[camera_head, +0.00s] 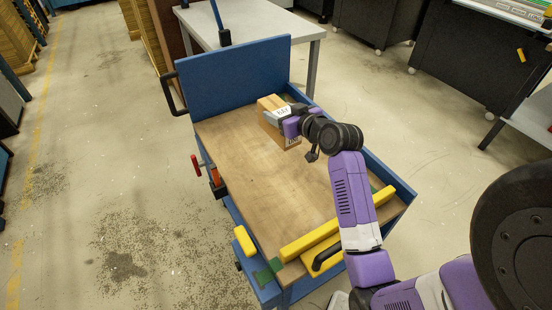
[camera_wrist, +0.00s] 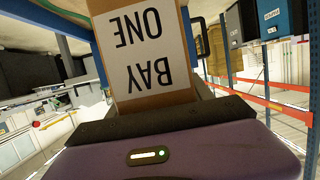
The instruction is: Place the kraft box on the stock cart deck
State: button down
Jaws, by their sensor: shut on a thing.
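The kraft box (camera_head: 269,103) is a small brown carton with a white label, at the far end of the stock cart deck (camera_head: 243,166) near the blue end panel. In the wrist view the box (camera_wrist: 182,98) fills the upper middle, its label reading "BAY ONE" upside down. My gripper (camera_head: 284,117) is shut on the box, which looks upright. The fingers hide part of it. The box is on or just above the wooden deck; I cannot tell whether its base touches.
The cart's blue end panel (camera_head: 226,75) rises behind the box, with a black handle (camera_head: 172,94) at its left. Yellow bars (camera_head: 335,225) cross the near end. A red-handled clamp (camera_head: 197,167) sits on the left edge. The middle of the deck is clear. A grey table (camera_head: 252,22) stands beyond.

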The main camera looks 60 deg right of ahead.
jog(key=s+d, duration=0.4)
jog(key=shift+m+h, duration=0.3)
jog(key=shift+h, duration=0.1)
jog(key=shift+w+a+f+b, duration=0.1)
jog(key=shift+f+b, duration=1)
jog(key=shift+f, duration=3.8)
jog(key=shift+w+a+f+b, duration=0.1)
jog(key=shift+f+b, duration=0.95)
jog(key=shift+f, duration=3.85)
jog(key=shift+f, duration=0.15)
jog(key=shift+c, duration=2.1)
grip_release()
jog(key=shift+s, duration=0.1)
